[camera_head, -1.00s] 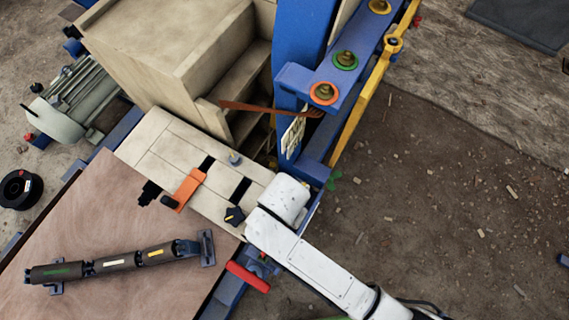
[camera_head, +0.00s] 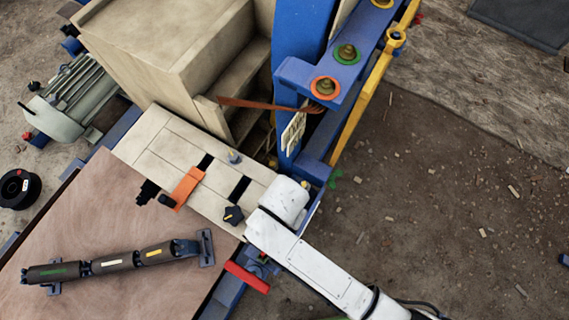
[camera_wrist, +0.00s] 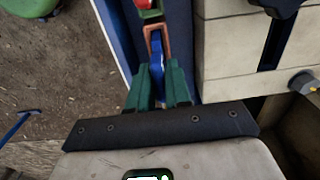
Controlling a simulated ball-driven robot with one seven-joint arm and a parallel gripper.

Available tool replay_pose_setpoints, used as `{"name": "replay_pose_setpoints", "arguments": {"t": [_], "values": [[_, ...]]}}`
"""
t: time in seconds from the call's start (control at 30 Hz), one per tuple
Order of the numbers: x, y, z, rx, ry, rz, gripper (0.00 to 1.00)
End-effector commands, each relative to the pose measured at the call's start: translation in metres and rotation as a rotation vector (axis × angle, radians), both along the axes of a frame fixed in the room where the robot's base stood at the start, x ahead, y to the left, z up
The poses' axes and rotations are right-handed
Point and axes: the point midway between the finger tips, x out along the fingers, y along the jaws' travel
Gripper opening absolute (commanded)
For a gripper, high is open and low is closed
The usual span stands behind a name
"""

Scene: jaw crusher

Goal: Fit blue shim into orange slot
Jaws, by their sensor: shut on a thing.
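In the wrist view, my gripper (camera_wrist: 159,76) has two green fingers shut on the bright blue shim (camera_wrist: 158,52), which stands up between the fingertips. An orange-brown frame around the slot (camera_wrist: 154,26) is just beyond the fingertips. The far end of the shim overlaps the frame's opening in the picture; I cannot tell how deep it sits or whether it touches. In the head view, my white arm hides the gripper, the shim and the slot.
A red handle (camera_head: 247,276) is beside my arm. A pale slab with dark slots (camera_head: 170,150) carries an orange strap (camera_head: 188,187) and a black knob (camera_head: 233,215). A dark roller assembly (camera_head: 112,263) lies on the wooden board (camera_head: 110,215). Open dirt ground (camera_head: 440,200) is at right.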

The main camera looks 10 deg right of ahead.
Motion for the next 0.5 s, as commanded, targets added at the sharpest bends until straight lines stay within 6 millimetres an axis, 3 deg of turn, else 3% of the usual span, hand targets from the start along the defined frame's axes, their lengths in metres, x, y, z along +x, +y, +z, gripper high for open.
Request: {"name": "replay_pose_setpoints", "arguments": {"t": [0.33, 0.37, 0.5], "values": [[0.0003, 0.0004, -0.0094, 0.001, -0.001, 0.000, 0.00], [0.0003, 0.0004, -0.0092, 0.002, -0.001, 0.000, 0.19], [0.0002, 0.0003, -0.0087, 0.001, -0.001, 0.000, 0.33]]}}
